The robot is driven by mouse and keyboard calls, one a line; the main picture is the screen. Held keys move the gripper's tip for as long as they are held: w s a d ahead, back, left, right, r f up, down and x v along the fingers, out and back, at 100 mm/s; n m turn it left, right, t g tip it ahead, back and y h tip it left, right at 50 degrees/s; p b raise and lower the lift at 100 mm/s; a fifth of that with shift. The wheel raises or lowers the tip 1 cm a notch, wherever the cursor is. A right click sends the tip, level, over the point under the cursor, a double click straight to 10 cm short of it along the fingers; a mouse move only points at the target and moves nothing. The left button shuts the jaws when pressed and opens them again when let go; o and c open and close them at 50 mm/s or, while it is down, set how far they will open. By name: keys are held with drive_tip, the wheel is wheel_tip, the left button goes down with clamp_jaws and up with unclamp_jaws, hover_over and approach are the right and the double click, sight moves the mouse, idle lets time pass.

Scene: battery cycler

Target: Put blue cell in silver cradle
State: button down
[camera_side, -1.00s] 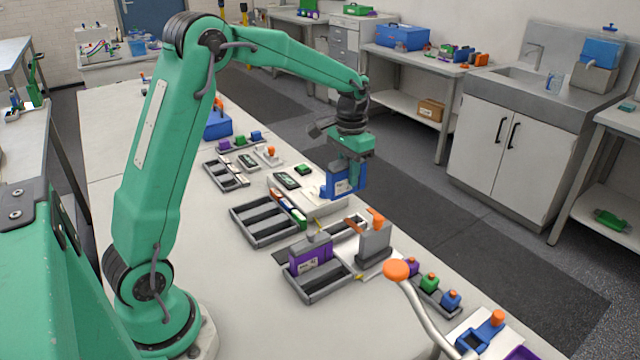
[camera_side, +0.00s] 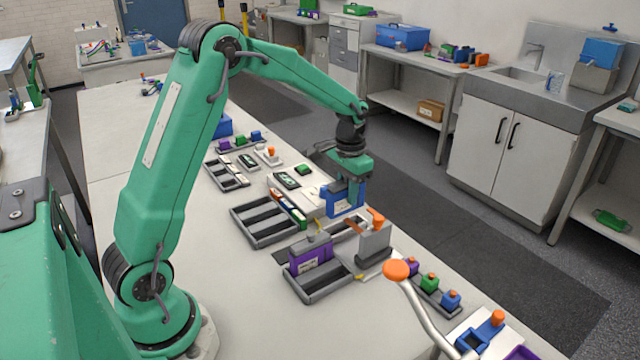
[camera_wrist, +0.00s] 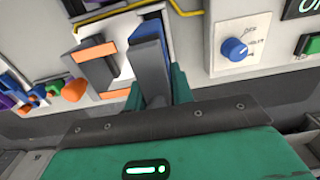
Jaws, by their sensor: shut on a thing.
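My gripper (camera_side: 347,188) is shut on the blue cell (camera_side: 342,204). It holds the cell upright, low over the far side of the bench near the white cycler. In the wrist view a grey finger stands in front of the cell, and only part of the blue cell (camera_wrist: 146,27) shows. The silver cradle, a grey frame with orange strips (camera_wrist: 97,73), is just left of the cell in the wrist view. In the side view the cell and gripper partly hide that area, and I cannot tell whether the cell touches the cradle.
A grey block with an orange knob (camera_side: 374,241) stands close right of the held cell. A purple cell (camera_side: 311,254) stands in a grey tray in front. The cycler's blue dial (camera_wrist: 235,49) is right in the wrist view.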

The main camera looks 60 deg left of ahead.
sight(346, 212)
drive_tip(key=shift+f, duration=3.05)
drive_tip(key=shift+f, duration=0.25)
drive_tip(key=c, duration=1.1)
unclamp_jaws()
wheel_tip(346, 212, up, 7)
drive_tip(key=shift+f, duration=0.2)
drive_tip(key=shift+r, duration=0.65)
